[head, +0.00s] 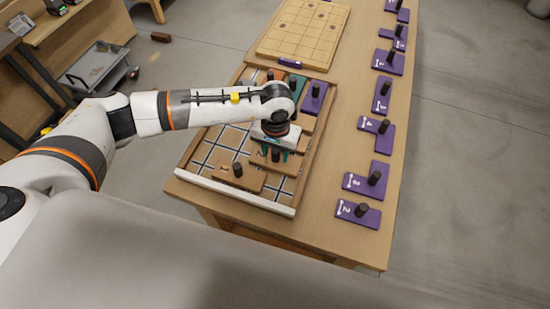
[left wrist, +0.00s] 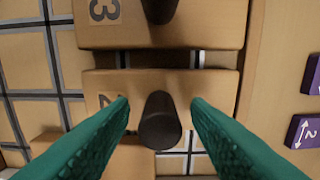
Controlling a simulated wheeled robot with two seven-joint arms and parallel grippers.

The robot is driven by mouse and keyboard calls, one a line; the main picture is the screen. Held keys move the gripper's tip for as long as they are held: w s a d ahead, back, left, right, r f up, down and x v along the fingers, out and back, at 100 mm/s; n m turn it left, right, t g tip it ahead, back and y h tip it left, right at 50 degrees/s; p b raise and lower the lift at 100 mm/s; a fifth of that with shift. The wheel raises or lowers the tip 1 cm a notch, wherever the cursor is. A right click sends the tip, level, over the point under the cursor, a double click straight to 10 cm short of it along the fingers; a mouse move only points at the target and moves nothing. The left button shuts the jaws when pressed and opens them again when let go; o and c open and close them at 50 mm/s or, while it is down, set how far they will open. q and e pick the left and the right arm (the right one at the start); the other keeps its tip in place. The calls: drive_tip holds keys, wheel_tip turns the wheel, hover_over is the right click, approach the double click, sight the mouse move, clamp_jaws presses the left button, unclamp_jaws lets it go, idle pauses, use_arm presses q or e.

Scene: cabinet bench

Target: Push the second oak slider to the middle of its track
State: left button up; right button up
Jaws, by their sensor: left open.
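The second oak slider (left wrist: 215,88), with a partly hidden "2" and a dark peg (left wrist: 160,120), lies in the tray under my left gripper. It also shows in the head view (head: 289,168), partly covered by the gripper. My left gripper (left wrist: 160,103) is open, its green fingers on either side of the peg, with gaps showing on both sides. In the head view the left gripper (head: 276,154) points down over the tray. The oak slider marked "3" (left wrist: 215,20) lies just beyond. My right gripper is not in view.
Another oak slider (head: 228,178) sits nearer the tray's pale front rail (head: 235,195). A purple piece (head: 313,100) and a green piece lie at the tray's far end. Several purple numbered pieces line the bench's right side. A gridded board (head: 305,32) lies behind.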

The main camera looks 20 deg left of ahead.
sight(260, 154)
use_arm(q)
drive_tip(key=shift+c, duration=0.4)
drive_tip(key=c, duration=0.7)
drive_tip(key=shift+w+a+b, duration=0.1)
drive_tip(key=shift+a+b, duration=0.25)
drive_tip(key=shift+a, duration=0.7)
drive_tip(key=shift+a+b, duration=0.35)
drive_tip(key=shift+a, duration=0.85)
drive_tip(key=shift+a+b, duration=0.4)
drive_tip(key=shift+a, duration=1.1)
drive_tip(key=o, duration=0.8)
drive_tip(key=shift+r, duration=0.15)
